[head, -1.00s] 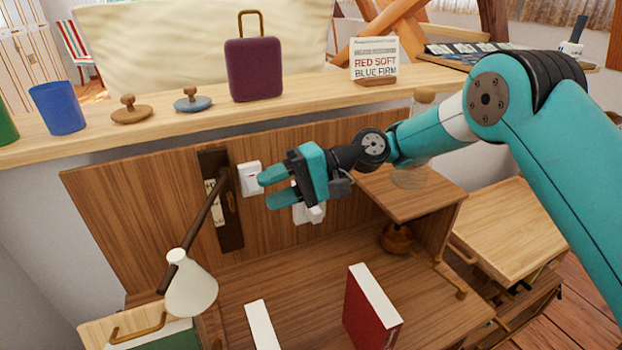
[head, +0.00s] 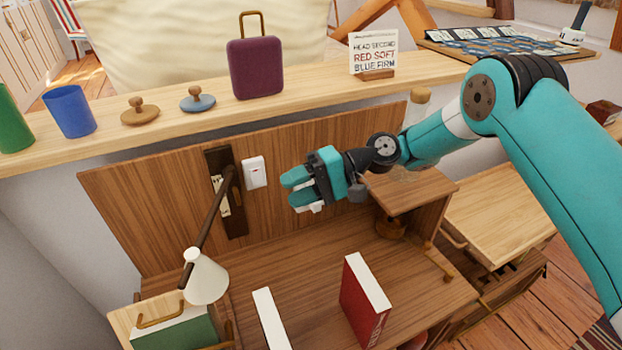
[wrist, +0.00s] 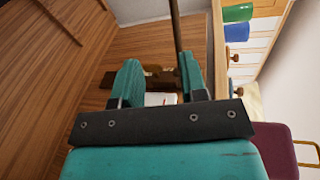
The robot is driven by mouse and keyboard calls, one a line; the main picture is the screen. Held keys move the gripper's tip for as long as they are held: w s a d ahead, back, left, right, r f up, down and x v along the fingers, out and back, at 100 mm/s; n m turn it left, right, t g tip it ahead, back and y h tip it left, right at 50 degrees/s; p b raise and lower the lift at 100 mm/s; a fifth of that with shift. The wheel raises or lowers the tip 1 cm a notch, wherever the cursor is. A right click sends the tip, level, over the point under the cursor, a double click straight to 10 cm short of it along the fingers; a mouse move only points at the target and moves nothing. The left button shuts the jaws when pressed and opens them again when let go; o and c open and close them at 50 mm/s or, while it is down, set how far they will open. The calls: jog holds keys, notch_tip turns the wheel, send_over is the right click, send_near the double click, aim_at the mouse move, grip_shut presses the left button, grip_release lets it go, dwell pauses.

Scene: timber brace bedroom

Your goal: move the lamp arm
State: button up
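The lamp arm (head: 208,222) is a dark brown rod. It runs from a dark wall plate (head: 226,200) on the wooden panel down to a white cone shade (head: 206,278) at lower left. In the wrist view the lamp arm (wrist: 175,25) rises beyond my fingers, with its plate (wrist: 112,78) crossing behind them. My gripper (head: 291,191) is teal, open and empty. In the head view it appears right of the lamp arm and of a white switch (head: 255,172). The switch also shows between the fingers in the wrist view (wrist: 160,99). The fingers look apart from the lamp arm.
A ledge (head: 190,118) above holds a purple case (head: 255,68), two knobbed discs, blue and green cups, and a sign (head: 373,54). Below stand a red book (head: 365,302) and a white-edged book (head: 270,318). A small raised shelf (head: 410,188) stands right of my gripper.

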jog(key=shift+w+d+r+p, duration=0.1)
jog(key=shift+w+d+p, duration=0.3)
jog(key=shift+p, duration=1.1)
jog(key=shift+s+d+p, duration=0.1)
jog(key=shift+d+p, duration=0.4)
jog(key=shift+p, duration=0.45)
jog(key=shift+d+p, duration=0.1)
jog(key=shift+p, duration=0.2)
jog(key=shift+d+f+p, duration=0.35)
jog(key=shift+p, duration=0.4)
jog(key=s+d+r+n+t+h, duration=0.2)
jog(key=s+r+h, duration=0.15)
jog(key=r, duration=0.55)
jog(key=s+d+r+n+t+h, duration=0.1)
jog(key=s+d+r+h, duration=0.2)
jog(key=r, duration=0.6)
jog(key=s+d+r+t+h, duration=0.1)
jog(key=s+d, duration=0.5)
jog(key=s, duration=0.3)
jog(key=s+d+r+n+t+h, duration=0.1)
jog(key=s+d+r+h, duration=0.1)
jog(key=s+d, duration=0.4)
jog(key=s, duration=0.2)
jog(key=shift+s+r+t, duration=0.25)
jog(key=shift+s+t, duration=0.1)
jog(key=shift+t, duration=0.05)
